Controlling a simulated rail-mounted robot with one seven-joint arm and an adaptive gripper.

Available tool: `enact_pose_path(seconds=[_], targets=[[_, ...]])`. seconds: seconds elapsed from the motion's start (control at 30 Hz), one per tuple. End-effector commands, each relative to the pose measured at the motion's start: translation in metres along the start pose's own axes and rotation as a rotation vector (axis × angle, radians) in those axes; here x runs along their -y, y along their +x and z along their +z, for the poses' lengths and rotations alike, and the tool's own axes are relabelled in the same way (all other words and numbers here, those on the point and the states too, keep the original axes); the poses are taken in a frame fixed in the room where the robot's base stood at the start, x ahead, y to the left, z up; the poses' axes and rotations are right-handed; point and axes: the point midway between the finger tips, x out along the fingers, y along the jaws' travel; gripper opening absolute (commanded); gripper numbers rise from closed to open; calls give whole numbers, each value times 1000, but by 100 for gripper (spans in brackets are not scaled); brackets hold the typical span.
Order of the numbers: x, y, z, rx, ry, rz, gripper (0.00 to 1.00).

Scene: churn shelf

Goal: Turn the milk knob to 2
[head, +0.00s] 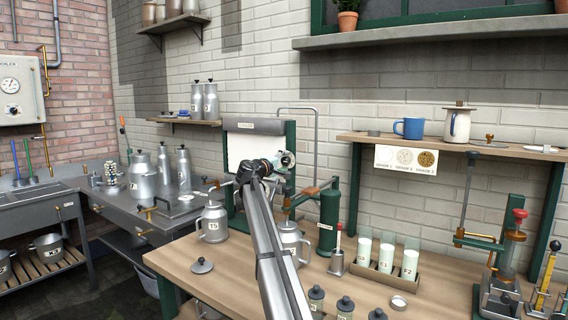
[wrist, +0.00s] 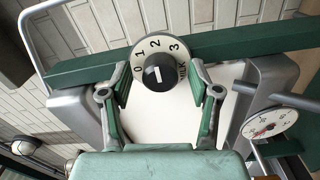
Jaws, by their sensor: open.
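The milk knob (wrist: 158,74) is a small black knob with a white mark, on a round pale dial (wrist: 154,44) printed 0, 1, 2 and 3, with small lettering at its right. The mark looks roughly upright in the wrist view, towards the 2 side; its exact setting is hard to tell. My gripper (wrist: 161,70) is open, with its green-padded fingers on either side of the knob. I see no clear contact. In the head view my gripper (head: 272,164) is at the dial (head: 288,159), in front of the green-framed machine; the knob is hard to make out there.
A gauge (wrist: 268,124) and grey pipe lie to the right in the wrist view. A green bar (wrist: 80,68) runs behind the dial. On the bench (head: 215,270) stand a can marked T5 (head: 213,222), a green cylinder (head: 328,220) and several milk glasses (head: 386,256).

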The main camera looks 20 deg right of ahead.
Motion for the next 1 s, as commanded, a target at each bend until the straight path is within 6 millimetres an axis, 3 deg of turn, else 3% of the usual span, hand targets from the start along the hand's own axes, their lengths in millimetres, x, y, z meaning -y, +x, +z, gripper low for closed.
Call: enact_pose_path(seconds=[0.17,0.6,0.8,1.0], targets=[[0,-21,1,-2,0,0,62],[0,-99,2,-1,0,0,62],[0,-116,0,-1,0,1,62],[0,-118,0,0,0,1,62]])
